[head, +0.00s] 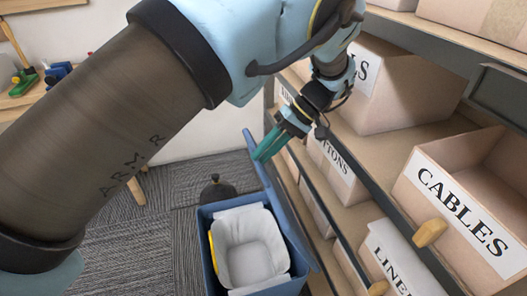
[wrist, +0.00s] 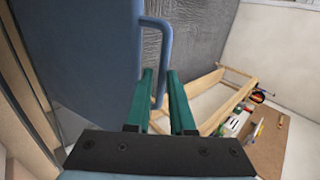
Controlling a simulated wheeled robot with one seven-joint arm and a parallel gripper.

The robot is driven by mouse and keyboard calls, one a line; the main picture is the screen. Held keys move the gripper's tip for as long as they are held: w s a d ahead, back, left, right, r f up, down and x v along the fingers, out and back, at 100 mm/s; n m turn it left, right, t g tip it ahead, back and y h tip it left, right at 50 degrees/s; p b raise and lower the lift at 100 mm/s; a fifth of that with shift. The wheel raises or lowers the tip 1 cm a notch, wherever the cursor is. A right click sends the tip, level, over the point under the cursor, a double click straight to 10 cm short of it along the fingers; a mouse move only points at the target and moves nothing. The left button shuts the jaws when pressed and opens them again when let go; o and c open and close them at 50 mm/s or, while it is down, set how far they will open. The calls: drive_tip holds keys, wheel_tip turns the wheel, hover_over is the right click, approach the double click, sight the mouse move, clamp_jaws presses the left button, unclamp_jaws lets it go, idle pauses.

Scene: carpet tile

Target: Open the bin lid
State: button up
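The blue bin (head: 203,240) stands on the carpet, with a pale grey liner (head: 250,245) showing inside. Its blue lid (head: 285,205) is raised, standing up along the bin's right side, beside the shelves. In the wrist view the lid (wrist: 85,50) fills the upper left, and its blue loop handle (wrist: 163,40) sticks out to the right. My gripper (head: 263,157) is at the lid's upper end. In the wrist view its green fingers (wrist: 160,72) are apart, with the handle's bar between them. A narrow gap shows, so the handle does not look clamped.
Shelves with labelled boxes, such as the CABLES box (head: 465,190), stand close on the right. A dark round object (head: 217,189) is behind the bin. A wooden table (head: 20,95) with tools is at the far left. Carpet (head: 130,240) left of the bin is clear.

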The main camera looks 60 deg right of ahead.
drive_tip(key=shift+o, duration=0.7)
drive_tip(key=shift+s+d+f, duration=0.15)
drive_tip(key=shift+s+f, duration=0.2)
drive_tip(key=shift+f, duration=0.25)
drive_tip(key=shift+o, duration=1.3)
drive_tip(key=shift+r, duration=0.15)
drive_tip(key=shift+w+r, duration=0.1)
drive_tip(key=shift+w, duration=0.05)
drive_tip(key=shift+r, duration=0.1)
drive_tip(key=shift+w, duration=0.1)
